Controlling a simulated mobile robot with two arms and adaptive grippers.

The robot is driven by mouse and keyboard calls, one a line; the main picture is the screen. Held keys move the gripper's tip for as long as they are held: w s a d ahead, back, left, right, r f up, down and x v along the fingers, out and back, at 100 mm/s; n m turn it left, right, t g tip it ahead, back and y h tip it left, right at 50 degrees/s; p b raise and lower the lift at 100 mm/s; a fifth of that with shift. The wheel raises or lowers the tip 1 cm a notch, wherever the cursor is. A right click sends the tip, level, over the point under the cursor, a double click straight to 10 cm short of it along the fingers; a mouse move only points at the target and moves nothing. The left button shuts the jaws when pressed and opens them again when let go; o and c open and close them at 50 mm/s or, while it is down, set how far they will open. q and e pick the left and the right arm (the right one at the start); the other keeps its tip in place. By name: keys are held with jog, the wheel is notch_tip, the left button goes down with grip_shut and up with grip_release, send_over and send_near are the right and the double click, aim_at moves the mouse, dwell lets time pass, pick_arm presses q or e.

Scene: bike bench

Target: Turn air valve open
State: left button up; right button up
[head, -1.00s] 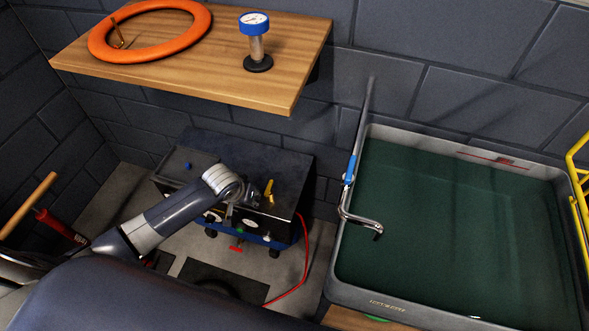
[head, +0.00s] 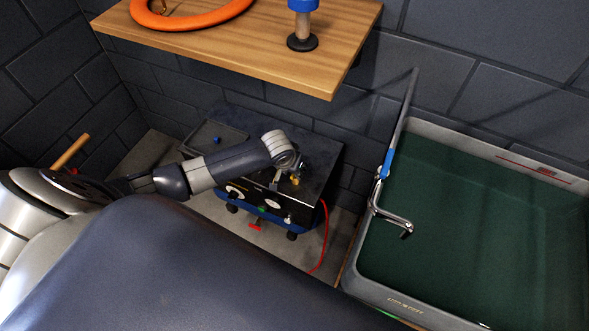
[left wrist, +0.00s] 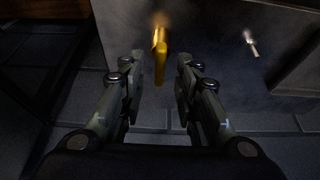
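The air valve shows as a yellow lever (head: 295,181) on the front right of the dark compressor box (head: 330,155). In the left wrist view the yellow lever (left wrist: 160,62) hangs down from its brass stem. My left gripper (head: 287,180) is at the box front, right by the lever. In the left wrist view its two fingers (left wrist: 155,85) are apart, with the lever seen between and just beyond their tips. I cannot tell whether either finger touches it. My right gripper is not in view.
A red hose (head: 325,225) runs down from the box's right side. A small silver toggle (left wrist: 251,43) sits to the right of the lever. A wooden shelf (head: 240,60) overhangs behind. A water tank (head: 365,265) with a tap (head: 392,217) stands at the right.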

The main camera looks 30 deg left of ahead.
pick_arm(q)
jog(key=shift+w+f, duration=0.25)
jog(key=shift+f, duration=0.5)
grip_shut()
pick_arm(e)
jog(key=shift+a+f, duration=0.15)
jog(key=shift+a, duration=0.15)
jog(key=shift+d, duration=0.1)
